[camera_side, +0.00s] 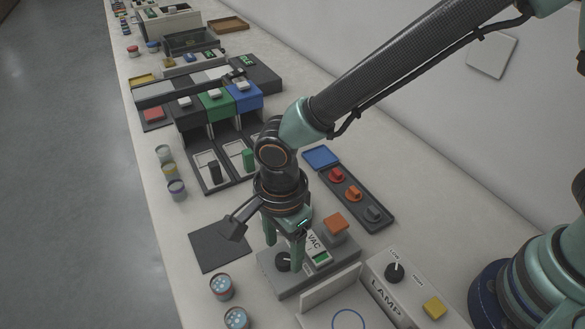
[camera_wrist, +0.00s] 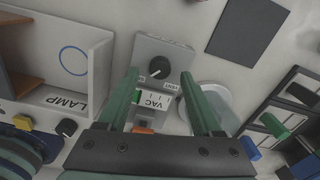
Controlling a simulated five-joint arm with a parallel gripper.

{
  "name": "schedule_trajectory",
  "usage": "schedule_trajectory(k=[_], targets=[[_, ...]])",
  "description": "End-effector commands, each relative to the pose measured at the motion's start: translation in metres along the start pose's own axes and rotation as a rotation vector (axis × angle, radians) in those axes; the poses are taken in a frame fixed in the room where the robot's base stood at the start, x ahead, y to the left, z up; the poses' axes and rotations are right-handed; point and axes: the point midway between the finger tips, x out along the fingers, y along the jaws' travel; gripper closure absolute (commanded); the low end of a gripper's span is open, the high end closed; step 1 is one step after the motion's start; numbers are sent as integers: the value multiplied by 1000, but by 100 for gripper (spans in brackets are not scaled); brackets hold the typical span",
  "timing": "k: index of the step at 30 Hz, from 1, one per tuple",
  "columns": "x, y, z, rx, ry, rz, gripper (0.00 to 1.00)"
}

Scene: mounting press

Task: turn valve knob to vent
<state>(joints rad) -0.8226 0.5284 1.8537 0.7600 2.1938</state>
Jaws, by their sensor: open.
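The dark round valve knob (camera_side: 282,263) sits on the grey VAC unit (camera_side: 262,286) in the side view. In the wrist view the knob (camera_wrist: 159,67) shows whole, with a pale pointer line and a small VENT label just below it. Where the pointer aims is too small to read surely. My gripper (camera_side: 284,257) points down over the unit, its green fingers open on either side of the knob. In the wrist view my gripper (camera_wrist: 159,73) has a finger left and right of the knob with gaps between. Whether the fingertips reach knob height is unclear.
The unit also carries a VAC display (camera_side: 319,252) and an orange button (camera_side: 335,223). A LAMP box (camera_side: 400,290) with a knob and yellow button stands close by. A dark mat (camera_side: 218,245) and several jars lie left. A strip of coloured knobs (camera_side: 350,190) lies behind.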

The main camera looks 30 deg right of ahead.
Motion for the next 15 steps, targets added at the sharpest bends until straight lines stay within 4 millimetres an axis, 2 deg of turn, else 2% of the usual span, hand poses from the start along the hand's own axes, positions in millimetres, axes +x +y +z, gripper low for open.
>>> schedule_trajectory(k=[3, 6, 15], targets=[[15, 0, 0, 0, 2, 2, 34], [21, 0, 0, 0, 1, 1, 34], [25, 0, 0, 0, 0, -1, 34]])
